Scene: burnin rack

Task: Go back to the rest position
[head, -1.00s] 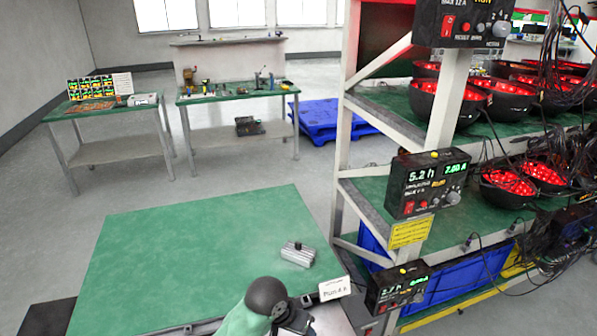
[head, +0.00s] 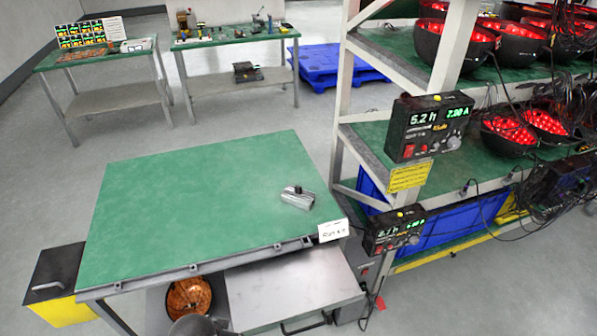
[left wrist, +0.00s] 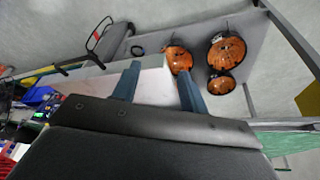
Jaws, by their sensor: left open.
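My left gripper (left wrist: 157,84) shows in the left wrist view with its two blue-grey fingers spread apart. A pale boxy surface (left wrist: 155,90) shows between and beyond the fingers; I cannot tell how far off it is, and nothing is clearly held. In the head view only a dark rounded part of my arm shows at the bottom edge, and neither gripper's fingers are visible. A green-topped table (head: 190,200) stands in front of me. A small silver block with a black knob (head: 298,198) lies near its right edge, with a white label card (head: 333,230) at the front corner.
A rack (head: 350,150) at right holds red-lit bowls (head: 508,135), cables and control boxes (head: 428,125). A grey panel (head: 290,288) and an orange bowl (head: 189,297) sit below the table's front edge. A black-and-yellow box (head: 55,285) stands at left. Most of the tabletop is clear.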

